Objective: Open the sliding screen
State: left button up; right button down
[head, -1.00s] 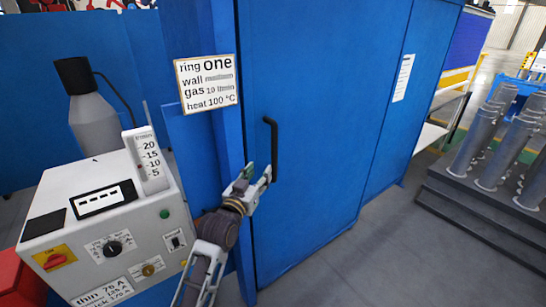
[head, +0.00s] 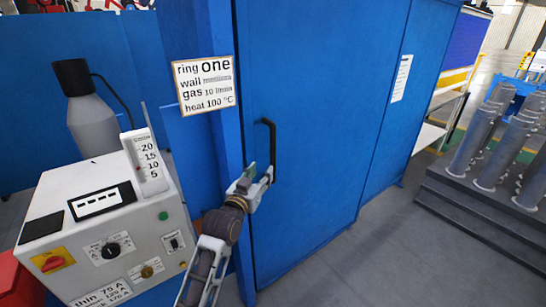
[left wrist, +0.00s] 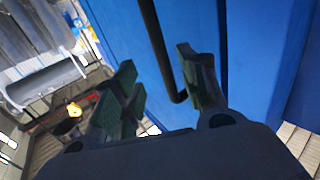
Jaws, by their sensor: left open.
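The sliding screen (head: 320,120) is a tall blue panel in the middle of the head view. A black bar handle (head: 271,135) stands upright near its left edge. My left gripper (head: 258,174) is open at the lower end of this handle. In the left wrist view, the handle (left wrist: 157,45) runs down between the open fingers of my left gripper (left wrist: 163,85), with its bent lower end nearer the right finger. I cannot tell whether a finger touches it. The blue panel fills much of this view. My right gripper is not in view.
A white control box (head: 100,225) with dials stands left of my arm, with a grey bottle (head: 92,120) behind it. A sign (head: 204,85) hangs on the blue post. Grey cylinders (head: 475,140) stand on a dark stepped base at right. The floor before the panel is clear.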

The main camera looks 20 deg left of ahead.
aim_at(272, 158)
pick_arm(q)
jog(key=shift+w+d+p, duration=0.2)
jog(key=shift+w+p, duration=0.1)
jog(key=shift+w, duration=2.4)
jog(key=shift+w+d, duration=0.2)
jog(key=shift+w, duration=3)
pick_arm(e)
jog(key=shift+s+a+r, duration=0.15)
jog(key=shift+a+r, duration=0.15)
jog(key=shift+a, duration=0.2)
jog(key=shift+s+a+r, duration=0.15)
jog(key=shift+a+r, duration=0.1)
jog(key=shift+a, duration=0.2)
pick_arm(q)
jog(key=c, duration=0.9)
grip_shut()
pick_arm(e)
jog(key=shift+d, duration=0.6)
